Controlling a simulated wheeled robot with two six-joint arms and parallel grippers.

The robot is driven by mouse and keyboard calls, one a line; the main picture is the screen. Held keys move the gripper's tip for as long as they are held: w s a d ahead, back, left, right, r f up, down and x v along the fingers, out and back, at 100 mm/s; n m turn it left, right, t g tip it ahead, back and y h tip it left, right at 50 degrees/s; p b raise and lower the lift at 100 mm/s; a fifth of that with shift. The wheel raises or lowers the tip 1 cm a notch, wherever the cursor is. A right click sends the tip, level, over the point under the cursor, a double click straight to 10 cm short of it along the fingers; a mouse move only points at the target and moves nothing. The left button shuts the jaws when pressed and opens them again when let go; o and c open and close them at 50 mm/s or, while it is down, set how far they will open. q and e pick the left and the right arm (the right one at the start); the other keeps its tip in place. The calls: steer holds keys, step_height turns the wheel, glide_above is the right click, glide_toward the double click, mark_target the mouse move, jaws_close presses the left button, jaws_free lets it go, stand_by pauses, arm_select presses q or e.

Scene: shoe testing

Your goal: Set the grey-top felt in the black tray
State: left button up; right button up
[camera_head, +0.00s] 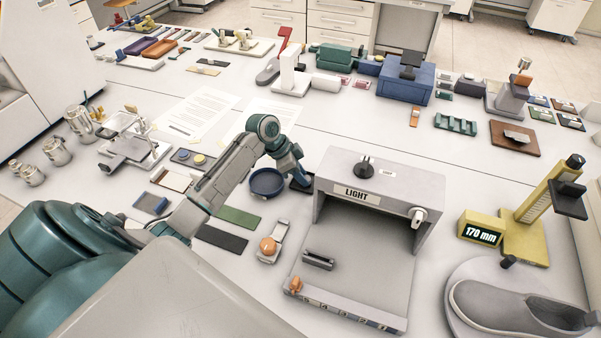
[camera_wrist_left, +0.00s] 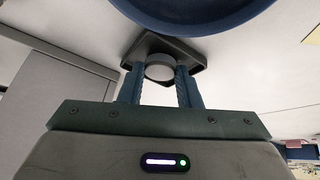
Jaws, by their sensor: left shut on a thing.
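My left gripper (camera_head: 299,180) points down between the blue round dish and the light box. In the left wrist view its two fingers (camera_wrist_left: 160,82) are shut on the grey-top felt (camera_wrist_left: 160,67), a small round piece with a pale grey top. The black tray (camera_wrist_left: 147,42), a small square with a raised rim, lies directly behind and under the felt. I cannot tell whether the felt touches the tray floor. In the head view the gripper hides the felt, and the tray cannot be made out clearly. My right gripper is not in view.
The grey light box (camera_head: 380,200) stands close on the right. Green (camera_head: 238,217) and black (camera_head: 221,238) strips lie in front.

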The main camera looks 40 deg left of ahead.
arm_select(q)
steer(key=o, duration=0.7)
steer(key=shift+a+r, duration=0.25)
steer(key=shift+r, duration=0.05)
steer(key=b+v, duration=0.4)
steer(key=v, duration=0.7)
steer(key=shift+s+r, duration=0.15)
